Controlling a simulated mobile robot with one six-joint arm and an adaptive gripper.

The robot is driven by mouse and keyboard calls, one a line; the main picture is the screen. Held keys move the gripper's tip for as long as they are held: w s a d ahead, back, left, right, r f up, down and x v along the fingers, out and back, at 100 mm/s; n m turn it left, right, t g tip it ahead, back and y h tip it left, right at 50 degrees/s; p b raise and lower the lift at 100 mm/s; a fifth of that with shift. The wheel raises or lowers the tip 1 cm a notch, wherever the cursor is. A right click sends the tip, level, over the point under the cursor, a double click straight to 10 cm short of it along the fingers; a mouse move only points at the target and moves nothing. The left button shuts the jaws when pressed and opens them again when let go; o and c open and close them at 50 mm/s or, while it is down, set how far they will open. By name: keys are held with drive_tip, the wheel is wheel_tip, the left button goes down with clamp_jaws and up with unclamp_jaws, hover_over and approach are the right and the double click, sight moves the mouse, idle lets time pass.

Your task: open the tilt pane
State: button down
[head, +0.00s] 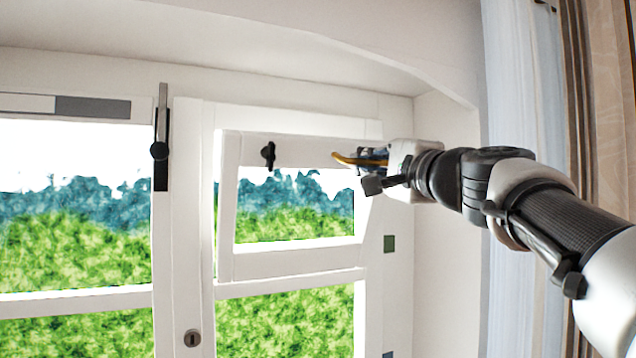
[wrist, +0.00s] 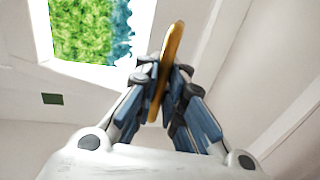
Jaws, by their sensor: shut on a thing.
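The tilt pane (head: 295,262) is the small white-framed upper pane in the right part of the window. Its frame looks a little out of line with the surrounding frame, with a thin gap along its left side. A gold handle (head: 345,159) is at its upper right. My gripper (head: 374,160) comes in from the right and is shut on this handle. In the wrist view the gold handle (wrist: 173,45) stands between the blue-grey fingers (wrist: 163,85). The gripper hides the handle's mounting and part of the pane's right side.
A small black knob (head: 268,154) sits on the pane's top rail. A black latch with a grey bar (head: 160,150) is on the post to the left. A keyhole plate (head: 192,338) is lower down. A pale curtain (head: 510,90) hangs at the right, behind my arm.

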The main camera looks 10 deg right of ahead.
drive_tip(key=b, duration=0.1)
drive_tip(key=f+b, duration=0.1)
drive_tip(key=b, duration=0.1)
drive_tip(key=shift+s+d+f+t, duration=0.1)
drive_tip(key=shift+s+d+t, duration=0.1)
drive_tip(key=shift+s+t, duration=0.15)
drive_tip(key=c, duration=2.1)
unclamp_jaws()
drive_tip(key=shift+s, duration=0.1)
drive_tip(key=shift+o, duration=0.8)
drive_tip(key=shift+s, duration=0.2)
drive_tip(key=shift+o, duration=1.2)
drive_tip(key=shift+r, duration=0.3)
